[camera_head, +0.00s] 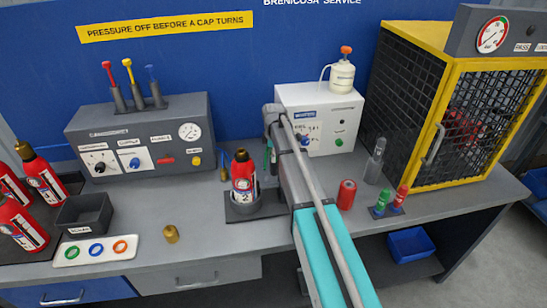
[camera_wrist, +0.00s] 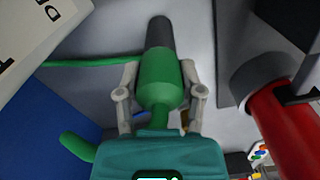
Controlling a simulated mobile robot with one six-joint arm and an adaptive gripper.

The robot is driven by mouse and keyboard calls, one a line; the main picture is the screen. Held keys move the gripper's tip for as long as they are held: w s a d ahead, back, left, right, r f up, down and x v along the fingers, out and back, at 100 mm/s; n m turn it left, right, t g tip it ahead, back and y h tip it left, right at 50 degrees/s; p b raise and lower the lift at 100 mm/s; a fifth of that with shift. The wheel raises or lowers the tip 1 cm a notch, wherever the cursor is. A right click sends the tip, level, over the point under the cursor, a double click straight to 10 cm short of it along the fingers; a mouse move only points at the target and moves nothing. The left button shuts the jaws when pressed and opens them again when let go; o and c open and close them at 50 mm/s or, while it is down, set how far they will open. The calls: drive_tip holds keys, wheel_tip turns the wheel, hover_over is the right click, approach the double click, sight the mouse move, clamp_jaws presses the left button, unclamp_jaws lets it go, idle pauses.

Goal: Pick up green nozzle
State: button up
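The green nozzle (camera_wrist: 160,80) has a dark grey end and lies between the two fingers of my gripper (camera_wrist: 160,75) in the wrist view. The fingers press close on both sides of its green body. A green hose (camera_wrist: 92,62) runs off to the left in the wrist view, and its join with the nozzle is partly hidden. In the head view a small bit of green (camera_head: 267,158) shows beside my gripper (camera_head: 270,145), between the grey control box and the white box. My arm hides most of that spot. I cannot tell whether the nozzle touches anything else.
A red extinguisher (camera_head: 243,172) stands in a dark holder (camera_head: 256,208) left of my arm. The white box (camera_head: 330,112) is behind and right. The grey control box (camera_head: 135,120) is left. A red can (camera_head: 346,195) and a yellow-framed cage (camera_head: 440,125) are right.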

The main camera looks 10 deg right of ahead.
clamp_jaws()
drive_tip(key=shift+r, duration=0.15)
wheel_tip(320, 180, up, 10)
drive_tip(key=p, duration=1)
idle(0.7)
